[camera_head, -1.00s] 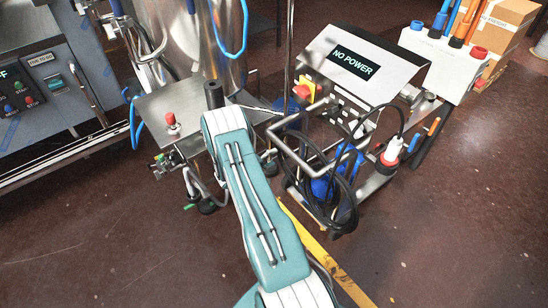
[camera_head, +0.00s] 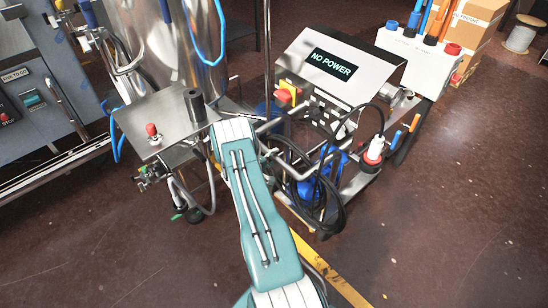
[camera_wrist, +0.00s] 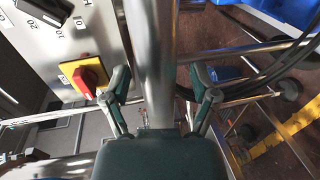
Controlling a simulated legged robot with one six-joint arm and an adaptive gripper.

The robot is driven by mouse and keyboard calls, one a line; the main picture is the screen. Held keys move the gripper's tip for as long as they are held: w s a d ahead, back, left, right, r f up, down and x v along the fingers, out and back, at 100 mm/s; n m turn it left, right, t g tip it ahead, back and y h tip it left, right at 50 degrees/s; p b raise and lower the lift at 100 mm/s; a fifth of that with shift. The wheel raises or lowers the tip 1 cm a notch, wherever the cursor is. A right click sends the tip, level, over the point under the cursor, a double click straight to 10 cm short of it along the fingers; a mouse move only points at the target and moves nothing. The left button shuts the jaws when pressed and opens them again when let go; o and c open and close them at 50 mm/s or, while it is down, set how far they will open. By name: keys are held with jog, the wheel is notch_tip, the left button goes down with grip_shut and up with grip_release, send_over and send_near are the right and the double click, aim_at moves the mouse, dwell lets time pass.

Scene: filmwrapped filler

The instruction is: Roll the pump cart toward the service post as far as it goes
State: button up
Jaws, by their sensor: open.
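The pump cart (camera_head: 350,68) has a slanted steel cabinet reading NO POWER, a tubular handle, black cable loops and a blue pump low down. In the wrist view its red and yellow switch (camera_wrist: 88,77) shows at left. My gripper (camera_wrist: 160,95) is open, with one finger on each side of a thick steel tube (camera_wrist: 153,45); I cannot tell whether they touch it. In the head view my arm hides the gripper. A white block with coloured connectors (camera_head: 418,62), perhaps the service post's head, stands just behind the cart at right.
A steel tank (camera_head: 180,45) and a small steel table (camera_head: 165,122) with a red button stand left of the cart. A control cabinet (camera_head: 40,85) is farther left. Cardboard boxes (camera_head: 468,35) stand at back right. A yellow floor line (camera_head: 330,275) runs below the cart. The right floor is clear.

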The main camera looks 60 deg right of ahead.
jog(key=shift+d, duration=0.1)
jog(key=shift+s, duration=0.1)
grip_shut()
jog(key=x, duration=0.3)
jog(key=shift+s+d+r, duration=0.1)
jog(key=shift+d+r, duration=0.15)
jog(key=shift+d, duration=0.1)
jog(key=shift+c, duration=0.7)
grip_release()
jog(key=shift+o, duration=0.7)
jog(key=v, duration=1.2)
jog(key=shift+a, duration=0.35)
